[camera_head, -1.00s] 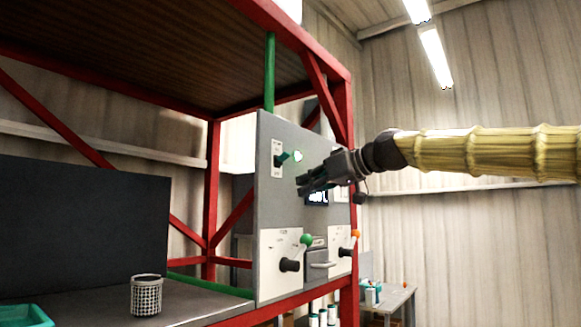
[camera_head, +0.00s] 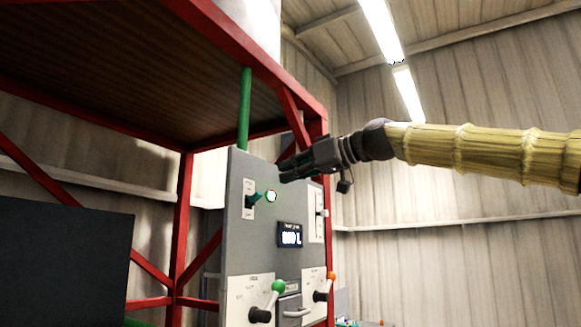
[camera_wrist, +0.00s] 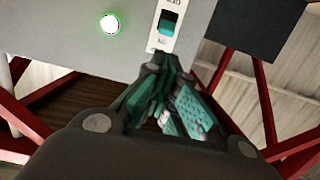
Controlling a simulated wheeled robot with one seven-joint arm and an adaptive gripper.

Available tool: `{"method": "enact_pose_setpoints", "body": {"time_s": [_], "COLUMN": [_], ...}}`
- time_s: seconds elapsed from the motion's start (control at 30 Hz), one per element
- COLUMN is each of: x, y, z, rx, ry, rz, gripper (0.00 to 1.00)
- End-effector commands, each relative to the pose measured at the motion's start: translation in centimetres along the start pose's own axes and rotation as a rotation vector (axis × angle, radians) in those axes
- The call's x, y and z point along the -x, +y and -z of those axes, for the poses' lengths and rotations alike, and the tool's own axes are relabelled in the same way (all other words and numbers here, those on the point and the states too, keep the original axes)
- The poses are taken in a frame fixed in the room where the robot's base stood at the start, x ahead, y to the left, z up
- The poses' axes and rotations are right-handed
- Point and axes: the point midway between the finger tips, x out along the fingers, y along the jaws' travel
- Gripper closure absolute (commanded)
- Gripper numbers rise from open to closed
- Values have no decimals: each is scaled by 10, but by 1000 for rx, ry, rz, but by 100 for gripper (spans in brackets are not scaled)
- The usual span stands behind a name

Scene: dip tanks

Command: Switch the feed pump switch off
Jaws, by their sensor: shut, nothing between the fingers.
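A grey control panel (camera_head: 234,240) stands in the red frame. On its upper left is a white plate with a green switch lever (camera_head: 255,198); a lit green-white lamp (camera_head: 271,197) is beside it. In the wrist view the switch (camera_wrist: 168,22) shows just beyond my fingers, with the glowing lamp (camera_wrist: 109,24) to its left. The label is cut off and too small to read, so I cannot tell its name. My gripper (camera_head: 283,178) is shut and empty, up and to the right of the lever in the head view. In the wrist view its fingertips (camera_wrist: 165,64) appear below the switch plate.
A second small switch (camera_head: 321,212) is on the panel's right plate. A digital display (camera_head: 290,235), a green-knobbed lever (camera_head: 278,287), an orange-knobbed lever (camera_head: 331,276) and a drawer-like handle (camera_head: 296,313) sit lower. Red frame posts (camera_head: 184,220) stand close around the panel.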

Motion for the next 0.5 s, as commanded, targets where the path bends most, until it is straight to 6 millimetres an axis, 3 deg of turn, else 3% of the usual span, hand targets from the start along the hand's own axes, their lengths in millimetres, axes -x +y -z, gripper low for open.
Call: {"method": "enact_pose_setpoints", "body": {"time_s": [0.3,0.5], "x": [-50,-67], "y": [0,0], "z": [4,2], "rx": [-2,-1], "ry": [-1,1], "rz": [1,0], "gripper": [100,100]}}
